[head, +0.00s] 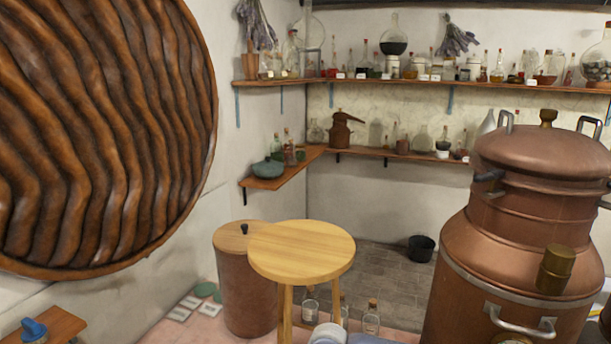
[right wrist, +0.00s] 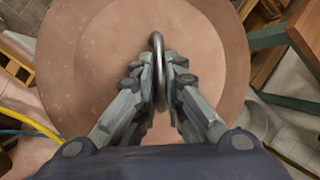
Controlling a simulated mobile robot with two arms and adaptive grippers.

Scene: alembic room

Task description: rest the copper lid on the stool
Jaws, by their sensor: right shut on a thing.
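The stool (head: 300,252) has a round, pale wooden top and stands at the lower middle of the head view; its top is bare. In the right wrist view my right gripper (right wrist: 160,85) is shut on the grey metal loop handle of a round copper lid (right wrist: 95,55). The lid fills much of that view, with its flat face towards the camera. Neither the right gripper nor this lid can be made out in the head view, so its distance from the stool cannot be told. My left gripper is not in view.
A large copper still (head: 530,255) stands at the right. A brown lidded barrel (head: 247,300) stands just left of the stool. Glass bottles (head: 371,318) stand on the floor by the stool legs. Shelves (head: 400,84) of glassware line the back wall. A dark bucket (head: 421,248) stands behind.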

